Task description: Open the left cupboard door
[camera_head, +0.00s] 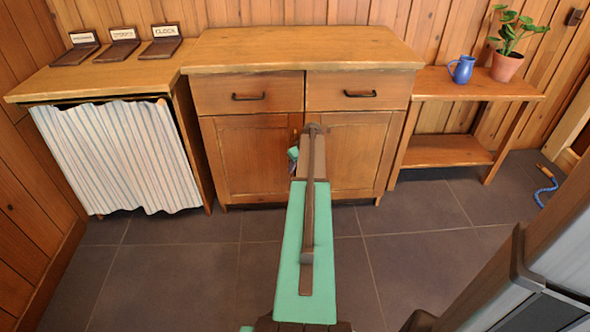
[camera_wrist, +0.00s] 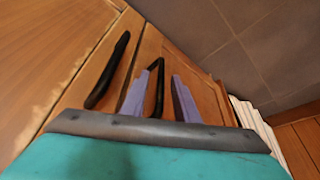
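The left cupboard door (camera_head: 245,158) is a wooden panel below the left drawer and looks closed in the head view. Its dark handle (camera_wrist: 160,85) shows in the wrist view. My gripper (camera_wrist: 165,75) has two lavender fingers standing apart, one on each side of this handle. The handle lies in the gap between them; I cannot tell whether either finger touches it. In the head view my arm hides most of my gripper and the door's handle side. The right door (camera_head: 358,145) also looks closed.
The left drawer has a dark handle (camera_wrist: 108,70), close beside my gripper in the wrist view. A striped curtain (camera_head: 115,155) hangs at the left. A side table (camera_head: 440,150) with a blue jug (camera_head: 461,70) and potted plant (camera_head: 507,66) stands right. Tiled floor (camera_head: 180,270) in front is clear.

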